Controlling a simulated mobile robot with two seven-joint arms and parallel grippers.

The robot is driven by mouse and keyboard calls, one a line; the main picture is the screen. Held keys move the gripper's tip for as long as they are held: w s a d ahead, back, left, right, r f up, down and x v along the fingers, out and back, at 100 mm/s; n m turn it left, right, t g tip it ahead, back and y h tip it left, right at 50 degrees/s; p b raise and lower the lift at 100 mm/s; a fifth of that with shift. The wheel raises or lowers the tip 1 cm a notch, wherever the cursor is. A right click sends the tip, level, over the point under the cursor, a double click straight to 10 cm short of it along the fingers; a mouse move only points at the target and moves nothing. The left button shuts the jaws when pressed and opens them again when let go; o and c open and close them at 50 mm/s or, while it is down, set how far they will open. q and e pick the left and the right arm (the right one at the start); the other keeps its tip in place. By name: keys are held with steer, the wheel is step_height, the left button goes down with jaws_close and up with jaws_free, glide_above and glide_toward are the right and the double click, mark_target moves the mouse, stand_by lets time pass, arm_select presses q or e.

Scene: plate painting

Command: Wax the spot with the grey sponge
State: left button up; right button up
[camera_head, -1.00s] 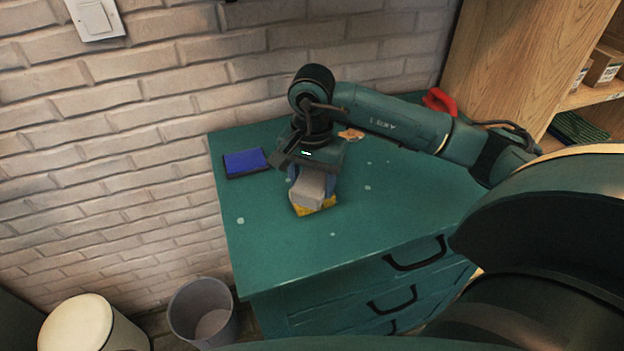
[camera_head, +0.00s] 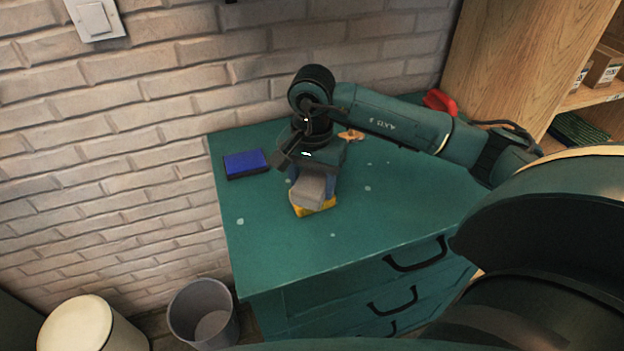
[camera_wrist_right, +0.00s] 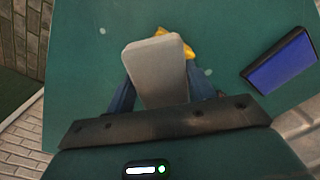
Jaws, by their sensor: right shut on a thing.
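The grey sponge (camera_head: 307,191) is held between the blue fingers of my right gripper (camera_head: 312,183), low over the green cabinet top. In the right wrist view the sponge (camera_wrist_right: 157,72) sits between both fingers and sticks out past them. A yellow thing (camera_head: 317,208) shows beside and partly under the sponge; it also shows in the wrist view (camera_wrist_right: 187,48). Whether the sponge touches it or the surface is unclear. Several small pale spots lie on the cabinet top, including one at front left (camera_head: 240,221), one at front (camera_head: 333,235) and one to the right (camera_head: 367,188). My left gripper is out of view.
A blue pad in a dark tray (camera_head: 246,163) lies at the cabinet's left edge. A small orange-brown thing (camera_head: 351,135) and a red thing (camera_head: 440,101) are farther back. The brick wall is behind. A grey bin (camera_head: 203,310) stands on the floor.

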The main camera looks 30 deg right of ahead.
mark_target(312, 182)
steer(key=shift+r+p, duration=1.8)
steer(key=shift+r, duration=1.65)
